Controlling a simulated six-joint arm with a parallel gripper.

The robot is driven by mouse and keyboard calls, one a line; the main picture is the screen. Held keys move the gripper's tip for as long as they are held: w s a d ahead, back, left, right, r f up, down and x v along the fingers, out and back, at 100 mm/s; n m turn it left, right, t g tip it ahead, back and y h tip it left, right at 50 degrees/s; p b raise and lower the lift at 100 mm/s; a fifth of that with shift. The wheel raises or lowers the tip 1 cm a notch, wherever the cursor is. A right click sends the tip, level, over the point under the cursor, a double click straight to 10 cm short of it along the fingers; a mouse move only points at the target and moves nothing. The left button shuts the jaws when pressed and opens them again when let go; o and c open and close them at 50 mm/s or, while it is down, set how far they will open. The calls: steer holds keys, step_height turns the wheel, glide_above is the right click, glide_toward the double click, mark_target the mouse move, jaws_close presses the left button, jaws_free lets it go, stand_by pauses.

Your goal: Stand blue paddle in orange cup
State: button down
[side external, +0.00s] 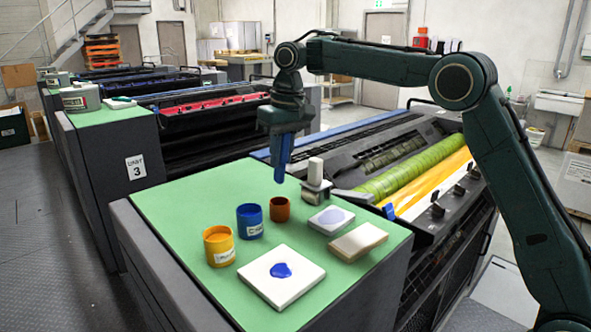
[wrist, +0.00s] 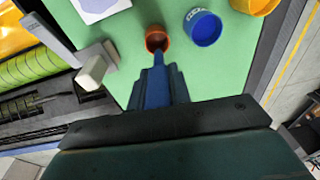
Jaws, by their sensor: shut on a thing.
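My gripper (side external: 285,130) is shut on the blue paddle (side external: 283,160), which hangs down almost upright. The small orange cup (side external: 280,210) stands on the green top just below the paddle, its dark mouth facing up. In the side view a small gap shows between the paddle's lower end and the cup's rim. In the wrist view the blue paddle (wrist: 158,82) points towards the orange cup (wrist: 157,40), and its tip overlaps the cup's near edge. The fingers are hard to tell from the paddle in both views.
A blue tin (side external: 250,222) and a yellow tin (side external: 219,247) stand left of the cup. A white slab with blue ink (side external: 305,275), a lilac-marked slab (side external: 331,220) and a cream block (side external: 358,242) lie nearby. A pale-handled tool (side external: 316,178) stands close on the right.

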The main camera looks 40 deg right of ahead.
mark_target(281, 184)
steer(key=shift+f, duration=0.15)
steer(key=shift+f, duration=3.55)
steer(key=c, duration=1.2)
jaws_free()
steer(key=shift+r, duration=0.1)
steer(key=shift+s+d+r, duration=0.15)
steer(key=shift+s+r, duration=0.05)
steer(key=shift+r, duration=1.6)
steer(key=shift+s+d+r, duration=0.1)
steer(key=shift+s+r, duration=0.05)
steer(key=shift+r, duration=1.65)
